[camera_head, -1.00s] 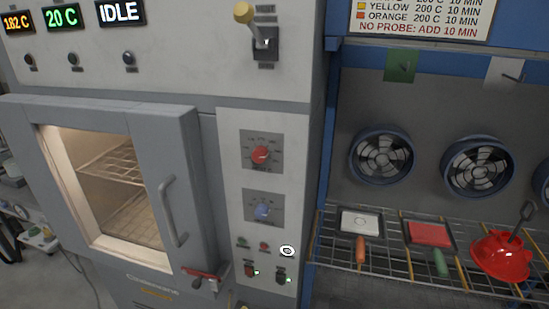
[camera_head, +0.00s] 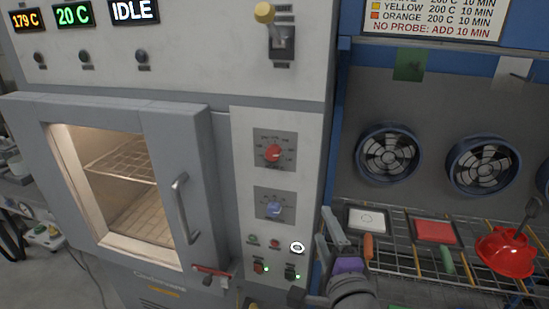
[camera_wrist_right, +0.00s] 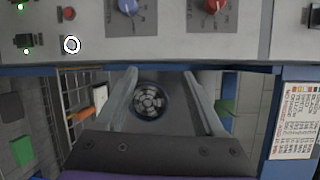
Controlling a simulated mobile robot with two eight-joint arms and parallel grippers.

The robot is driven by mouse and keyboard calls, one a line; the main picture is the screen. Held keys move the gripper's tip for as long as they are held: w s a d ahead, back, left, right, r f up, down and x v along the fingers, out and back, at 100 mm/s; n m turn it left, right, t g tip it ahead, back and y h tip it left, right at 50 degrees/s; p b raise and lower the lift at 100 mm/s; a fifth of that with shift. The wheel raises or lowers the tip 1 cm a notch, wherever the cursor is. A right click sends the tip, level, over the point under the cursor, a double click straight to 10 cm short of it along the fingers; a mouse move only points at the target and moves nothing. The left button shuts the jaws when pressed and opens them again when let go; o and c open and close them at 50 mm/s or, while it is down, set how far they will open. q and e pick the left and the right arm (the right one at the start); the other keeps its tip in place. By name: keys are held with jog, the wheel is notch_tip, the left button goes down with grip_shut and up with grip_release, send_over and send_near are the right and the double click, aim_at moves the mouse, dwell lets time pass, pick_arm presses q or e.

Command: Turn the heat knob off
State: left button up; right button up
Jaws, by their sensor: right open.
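A red knob (camera_head: 273,153) sits on the light control panel right of the oven door. A blue knob (camera_head: 274,209) sits below it. The print around both is too small to read, so I cannot tell which is labelled heat. The wrist view also shows the red knob (camera_wrist_right: 213,6) and blue knob (camera_wrist_right: 128,6) at its top edge. My right gripper (camera_head: 328,238) is open and empty, right of the panel and lower than the blue knob, apart from both knobs. Its spread fingers (camera_wrist_right: 160,78) show in the wrist view. My left gripper is not in view.
The closed oven door (camera_head: 182,150) has a handle (camera_head: 181,208) left of the panel. Small buttons and switches sit under the knobs.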

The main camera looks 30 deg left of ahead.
jog(key=a+r+m+t+h, duration=0.1)
jog(key=a+r+m+t, duration=0.2)
jog(key=a+r+m, duration=0.6)
jog(key=m+h, duration=0.5)
jog(key=m, duration=0.7)
send_near(272, 156)
jog(key=p+x, duration=0.2)
jog(key=x, duration=0.6)
jog(key=shift+w+f, duration=0.1)
jog(key=shift+w, duration=0.25)
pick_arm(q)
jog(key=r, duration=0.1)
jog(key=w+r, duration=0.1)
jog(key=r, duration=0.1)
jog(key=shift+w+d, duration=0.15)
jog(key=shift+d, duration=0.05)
pick_arm(e)
jog(key=shift+s, duration=0.1)
grip_shut()
